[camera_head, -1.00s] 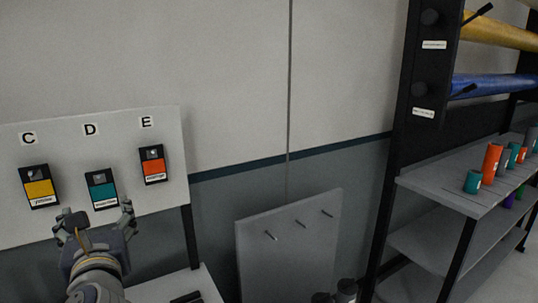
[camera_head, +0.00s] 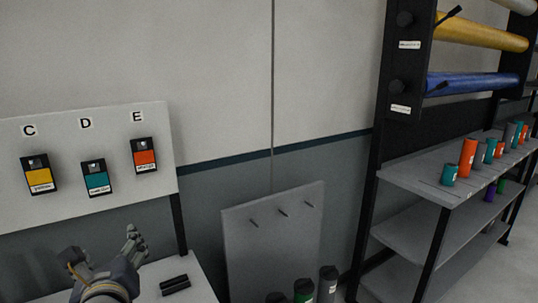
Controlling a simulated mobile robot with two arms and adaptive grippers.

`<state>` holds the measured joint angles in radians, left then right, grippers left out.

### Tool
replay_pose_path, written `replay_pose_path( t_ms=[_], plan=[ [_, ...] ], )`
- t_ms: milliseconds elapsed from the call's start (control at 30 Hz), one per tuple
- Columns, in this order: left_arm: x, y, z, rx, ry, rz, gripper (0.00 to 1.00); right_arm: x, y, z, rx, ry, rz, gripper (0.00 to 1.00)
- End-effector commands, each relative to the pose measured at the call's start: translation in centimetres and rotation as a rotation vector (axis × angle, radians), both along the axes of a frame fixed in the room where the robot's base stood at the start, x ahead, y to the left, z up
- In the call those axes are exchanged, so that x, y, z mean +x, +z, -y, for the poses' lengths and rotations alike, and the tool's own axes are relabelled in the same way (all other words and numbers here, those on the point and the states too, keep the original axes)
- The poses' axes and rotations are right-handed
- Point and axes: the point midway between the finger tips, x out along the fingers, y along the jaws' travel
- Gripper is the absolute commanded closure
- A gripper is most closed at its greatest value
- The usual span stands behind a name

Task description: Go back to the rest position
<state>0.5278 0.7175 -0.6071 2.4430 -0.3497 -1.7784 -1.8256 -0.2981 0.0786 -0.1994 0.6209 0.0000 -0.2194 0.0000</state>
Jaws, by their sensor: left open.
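My left gripper (camera_head: 106,252) is at the lower left of the head view, open and empty. It is below the white board and apart from it. The board (camera_head: 72,190) carries three sample cards: yellow (camera_head: 40,177) under C, teal (camera_head: 96,179) under D and orange (camera_head: 145,157) under E. My right gripper is not in view.
A grey panel with pegs (camera_head: 275,255) stands at the bottom middle, with dark and green cylinders (camera_head: 304,290) before it. A shelf rack (camera_head: 415,180) at the right bears several coloured cylinders and wrap rolls (camera_head: 470,84). A black object (camera_head: 174,285) lies on the white table (camera_head: 195,275).

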Motion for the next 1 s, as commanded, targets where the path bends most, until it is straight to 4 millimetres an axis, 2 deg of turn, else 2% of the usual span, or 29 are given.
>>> replay_pose_path(
  t_ms=[167,367,500,700,800,1000],
  plan=[
    [-0.9,-4.9,1.5,-0.254,0.014,-0.022,0.28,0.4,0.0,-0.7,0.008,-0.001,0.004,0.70],
    [-3.9,-13.1,4.0,-0.710,0.133,-0.065,0.28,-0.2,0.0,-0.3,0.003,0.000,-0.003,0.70],
    [-7.4,-19.1,5.8,-1.069,0.320,-0.088,0.28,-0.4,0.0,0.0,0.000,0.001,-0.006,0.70],
    [-13.8,-26.3,7.7,-1.505,0.713,-0.077,0.28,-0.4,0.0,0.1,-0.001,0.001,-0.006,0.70],
    [-17.0,-28.8,8.4,-1.657,0.920,-0.048,0.28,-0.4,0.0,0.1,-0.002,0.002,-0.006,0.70],
    [-22.4,-32.3,9.2,-1.843,1.292,0.042,0.28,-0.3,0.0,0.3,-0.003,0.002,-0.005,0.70]
  ],
)
